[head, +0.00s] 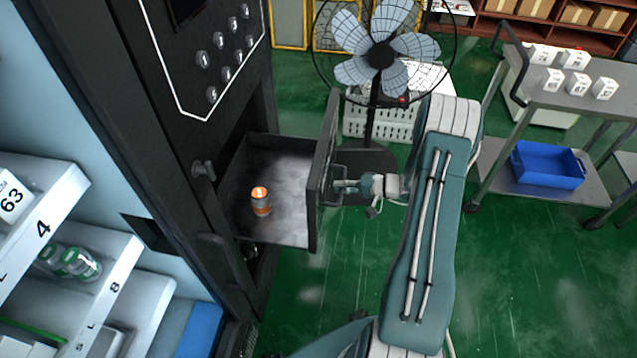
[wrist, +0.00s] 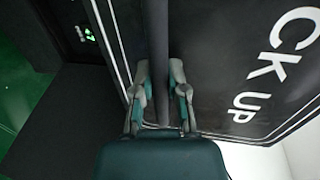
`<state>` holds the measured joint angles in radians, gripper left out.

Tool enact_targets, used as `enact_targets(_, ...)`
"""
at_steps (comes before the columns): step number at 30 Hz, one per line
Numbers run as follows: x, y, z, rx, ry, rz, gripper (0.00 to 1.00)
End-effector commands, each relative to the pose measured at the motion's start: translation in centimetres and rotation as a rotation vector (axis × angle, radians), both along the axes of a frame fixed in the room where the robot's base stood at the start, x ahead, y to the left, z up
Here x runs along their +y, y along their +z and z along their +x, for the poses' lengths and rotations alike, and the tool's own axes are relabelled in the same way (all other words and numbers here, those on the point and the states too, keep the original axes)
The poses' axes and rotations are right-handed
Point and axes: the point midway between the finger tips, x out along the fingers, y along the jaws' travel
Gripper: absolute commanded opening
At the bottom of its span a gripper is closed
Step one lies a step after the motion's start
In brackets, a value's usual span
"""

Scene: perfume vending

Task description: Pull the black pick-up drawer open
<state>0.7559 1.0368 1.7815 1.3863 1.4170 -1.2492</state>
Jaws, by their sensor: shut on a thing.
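The black pick-up drawer (head: 322,165) stands pulled out from the dark vending machine in the head view, with its pale inner floor showing. An orange and grey can (head: 261,201) stands upright inside it. My gripper (head: 345,187) is at the outer face of the drawer front. In the wrist view, my gripper (wrist: 160,97) has its fingers on either side of the dark bar handle (wrist: 156,45) and is shut on it. The drawer's black front (wrist: 240,75) shows white "CK UP" lettering there. The fingertips' contact with the bar is partly hidden.
A standing fan (head: 381,55) is close behind the drawer and my arm. A grey cart (head: 565,100) with white boxes and a blue bin (head: 547,165) stands at the right. Product shelves (head: 60,235) are at the left. Green floor is free in front.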

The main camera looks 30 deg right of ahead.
Motion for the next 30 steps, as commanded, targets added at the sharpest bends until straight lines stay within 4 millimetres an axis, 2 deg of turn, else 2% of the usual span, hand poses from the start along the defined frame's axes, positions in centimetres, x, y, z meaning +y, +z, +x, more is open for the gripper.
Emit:
enact_targets(3, -1.3, -0.5, -1.2, 0.01, -0.002, -0.001, 0.0)
enact_targets(9, -2.5, -0.5, -2.1, 0.011, 0.001, -0.002, 0.0)
enact_targets(23, -2.7, -0.5, -2.3, 0.011, 0.003, 0.0, 0.0)
enact_targets(24, -2.7, -0.5, -2.3, 0.011, 0.002, -0.001, 0.36)
enact_targets(25, -2.7, -0.5, -2.3, 0.011, 0.002, -0.001, 0.49)
enact_targets(26, -2.8, -0.4, -2.3, 0.01, 0.002, 0.0, 0.54)
enact_targets(30, -2.8, -0.3, -2.2, 0.006, 0.002, -0.001, 0.54)
